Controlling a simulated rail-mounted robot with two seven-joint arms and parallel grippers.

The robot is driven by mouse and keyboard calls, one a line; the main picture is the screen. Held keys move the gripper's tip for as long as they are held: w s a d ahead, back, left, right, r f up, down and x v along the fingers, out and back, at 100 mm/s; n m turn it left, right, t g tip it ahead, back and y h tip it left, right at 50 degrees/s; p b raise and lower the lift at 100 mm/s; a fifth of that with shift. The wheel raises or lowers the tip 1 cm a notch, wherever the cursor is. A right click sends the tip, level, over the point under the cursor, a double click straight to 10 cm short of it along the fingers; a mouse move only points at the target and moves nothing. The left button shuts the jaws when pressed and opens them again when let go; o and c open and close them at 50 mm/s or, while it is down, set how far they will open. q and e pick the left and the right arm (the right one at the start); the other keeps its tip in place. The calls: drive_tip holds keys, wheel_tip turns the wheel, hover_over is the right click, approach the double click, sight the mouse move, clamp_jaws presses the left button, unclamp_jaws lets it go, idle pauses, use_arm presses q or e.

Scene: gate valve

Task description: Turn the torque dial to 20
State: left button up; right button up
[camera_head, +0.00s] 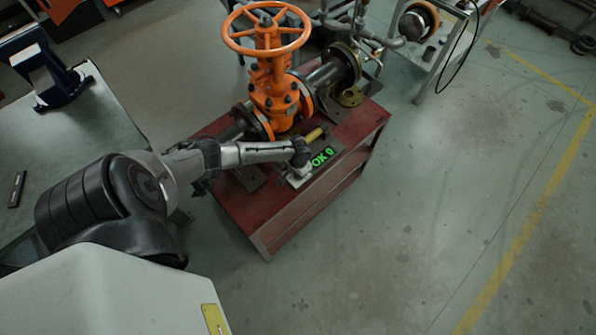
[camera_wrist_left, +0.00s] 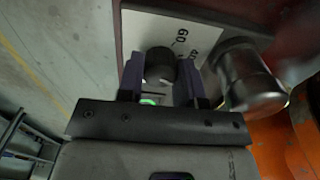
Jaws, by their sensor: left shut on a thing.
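My left gripper (camera_head: 302,168) reaches over the red cabinet, above a small pale plate. In the left wrist view, its two fingers (camera_wrist_left: 162,82) are shut around a round black dial (camera_wrist_left: 159,63), one on each side. The dial stands on the white scale plate (camera_wrist_left: 145,27), where a 60 and another, partly hidden number show. The dial's pointer cannot be made out, and the gripper hides the dial in the head view. A display (camera_head: 323,157) beside the gripper shows "OK 0" in green. My right gripper is not in view.
An orange gate valve (camera_head: 272,85) with a handwheel stands behind the gripper on the red cabinet (camera_head: 285,222). A metal cylinder (camera_wrist_left: 252,78) sits close to the right finger in the wrist view. The floor to the right is clear.

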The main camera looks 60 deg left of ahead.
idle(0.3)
use_arm(q)
drive_tip(key=o, duration=0.9)
drive_tip(key=shift+o, duration=0.2)
wheel_tip(320, 180, up, 14)
drive_tip(key=p, duration=0.3)
drive_tip(key=shift+f, duration=0.1)
